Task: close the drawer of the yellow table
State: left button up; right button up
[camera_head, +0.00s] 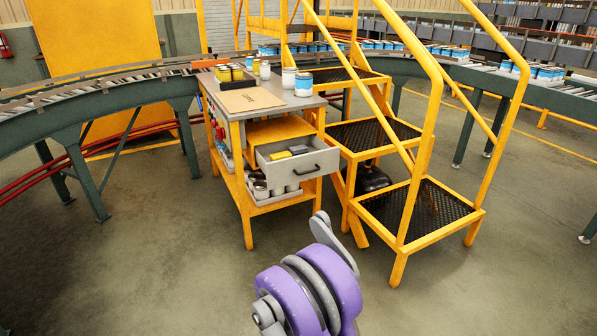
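The yellow table (246,205) stands left of centre, with a grey top and yellow legs and shelf. Its grey drawer (280,181) is pulled out toward the front right and has a dark bar handle (307,170) on its front. A yellow item (281,155) and other small things lie in the drawer. A purple and grey arm part (310,285) of mine rises at the bottom centre, in front of the table and apart from it. No gripper fingers can be made out on it. My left gripper does not show.
Yellow steps (425,215) with railings and black treads stand close to the right of the table. A green-legged roller conveyor (90,105) curves behind. Cans and a brown board (249,99) are on the table top. Floor is clear in front and left.

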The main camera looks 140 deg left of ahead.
aim_at(322, 159)
jog(key=u, duration=3.5)
